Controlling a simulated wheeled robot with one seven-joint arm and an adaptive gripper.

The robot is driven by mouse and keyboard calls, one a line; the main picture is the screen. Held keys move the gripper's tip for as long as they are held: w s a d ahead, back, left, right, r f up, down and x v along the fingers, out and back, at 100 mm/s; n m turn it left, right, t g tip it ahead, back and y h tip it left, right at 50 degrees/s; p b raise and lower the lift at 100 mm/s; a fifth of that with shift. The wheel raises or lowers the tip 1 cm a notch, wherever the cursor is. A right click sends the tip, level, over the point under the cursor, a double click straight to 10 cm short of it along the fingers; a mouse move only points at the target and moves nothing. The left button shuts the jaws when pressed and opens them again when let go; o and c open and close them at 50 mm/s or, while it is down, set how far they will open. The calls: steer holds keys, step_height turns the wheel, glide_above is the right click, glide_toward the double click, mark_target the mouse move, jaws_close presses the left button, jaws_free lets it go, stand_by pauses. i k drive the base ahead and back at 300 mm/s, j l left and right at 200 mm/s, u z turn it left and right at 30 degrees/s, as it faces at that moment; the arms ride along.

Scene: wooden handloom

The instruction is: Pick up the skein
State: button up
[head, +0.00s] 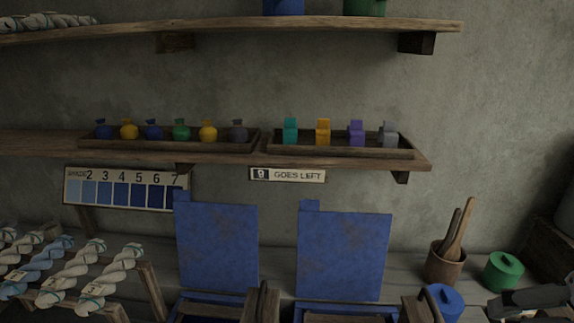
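Several twisted skeins lie side by side on a wooden rack at the lower left. They include a pale blue skein (38,266), a cream skein (72,272) to its right, and another cream skein (108,276) at the rack's right end. Small tags show on some of them. More cream skeins are partly cut off at the left edge. A dark mechanical shape (530,300) at the lower right corner looks like part of my arm or gripper, far from the skeins. Its fingers cannot be made out.
The wooden rack (152,290) stands left of two blue upright panels (217,247) (343,254) with boxes below. A tool pot (446,264), a green lidded pot (503,271) and a blue pot (442,302) stand right. A shelf (345,159) with trays runs above.

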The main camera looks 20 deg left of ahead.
mark_target(16, 283)
steer(key=u, duration=2.15)
steer(key=i+j+z, duration=0.25)
steer(key=i+j, duration=0.2)
steer(key=j, duration=0.25)
steer(key=i+j+z, duration=0.15)
steer(key=j, duration=0.2)
steer(key=i+j+z, duration=0.1)
steer(key=j, duration=0.3)
steer(key=i+j+z, duration=0.15)
steer(key=j, duration=0.25)
steer(key=i+j+z, duration=0.1)
steer(key=i+j, duration=0.15)
steer(key=j, duration=0.2)
steer(key=i+j+z, duration=0.15)
steer(key=j, duration=0.3)
steer(key=j+z, duration=0.1)
steer(key=j, duration=0.3)
steer(key=i, duration=0.05)
